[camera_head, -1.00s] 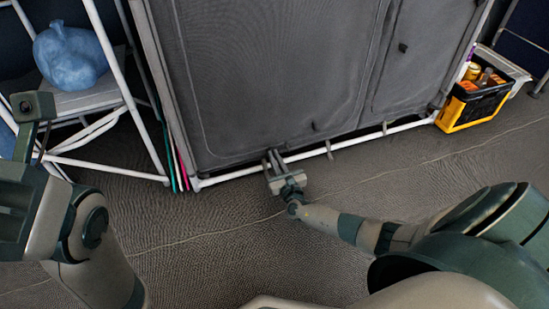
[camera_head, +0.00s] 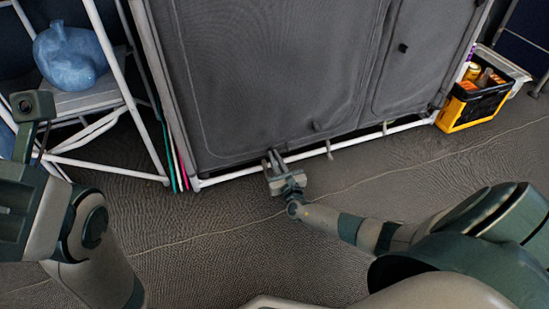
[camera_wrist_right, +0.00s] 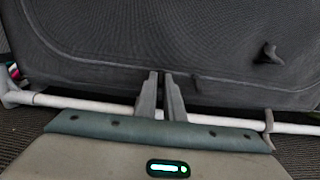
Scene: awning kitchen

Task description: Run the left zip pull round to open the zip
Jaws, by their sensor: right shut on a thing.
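The grey fabric cupboard (camera_head: 270,70) stands ahead, its front panel edged by a curved zip line that runs along the bottom. My right gripper (camera_head: 273,156) is at the bottom of the left panel, close to this line. In the right wrist view its fingers (camera_wrist_right: 160,76) are close together, pointing at the lower seam. They are shut on the left zip pull, which the fingers hide.
A white tube frame (camera_head: 225,175) runs along the cupboard's bottom. Dark tabs (camera_head: 403,47) hang on the front, one (camera_wrist_right: 268,55) right of my fingers. The floor in front is clear.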

